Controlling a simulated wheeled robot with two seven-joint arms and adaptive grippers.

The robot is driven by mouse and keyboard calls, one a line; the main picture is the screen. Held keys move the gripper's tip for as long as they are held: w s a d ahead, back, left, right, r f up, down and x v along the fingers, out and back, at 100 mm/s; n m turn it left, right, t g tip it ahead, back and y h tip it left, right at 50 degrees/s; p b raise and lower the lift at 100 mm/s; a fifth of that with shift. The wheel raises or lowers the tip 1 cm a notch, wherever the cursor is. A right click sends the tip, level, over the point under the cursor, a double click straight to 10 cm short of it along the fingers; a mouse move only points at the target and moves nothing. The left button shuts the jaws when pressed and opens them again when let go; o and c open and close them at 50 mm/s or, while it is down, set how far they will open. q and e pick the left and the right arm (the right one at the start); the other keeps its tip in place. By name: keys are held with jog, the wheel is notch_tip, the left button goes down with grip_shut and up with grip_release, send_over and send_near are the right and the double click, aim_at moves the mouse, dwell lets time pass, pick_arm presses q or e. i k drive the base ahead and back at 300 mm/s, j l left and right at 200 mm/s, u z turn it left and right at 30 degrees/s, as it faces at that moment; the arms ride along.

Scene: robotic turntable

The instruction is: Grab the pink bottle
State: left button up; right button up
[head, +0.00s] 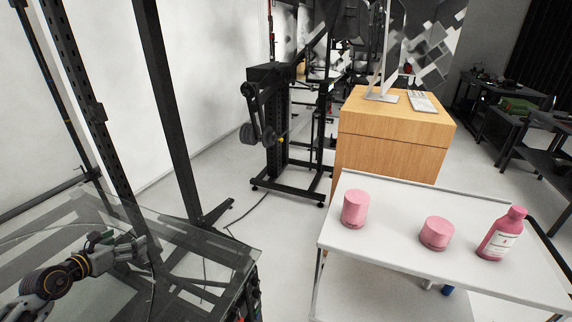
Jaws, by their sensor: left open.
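The pink bottle (502,236) stands upright on the white cart top (385,250) at the right of the head view. It has a white label and a pink cap. My left gripper (141,246) is at the lower left, over the glass-topped table. It is open and far to the left of the bottle, with the floor gap between them. My right gripper is not in view.
Two pink jars, a taller one (355,209) and a shorter one (436,233), stand left of the bottle on the cart. A glass-topped table (205,238) with black posts is at the left. A wooden desk (395,135) stands behind the cart.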

aim_at(503, 232)
jog(key=z, duration=1.5)
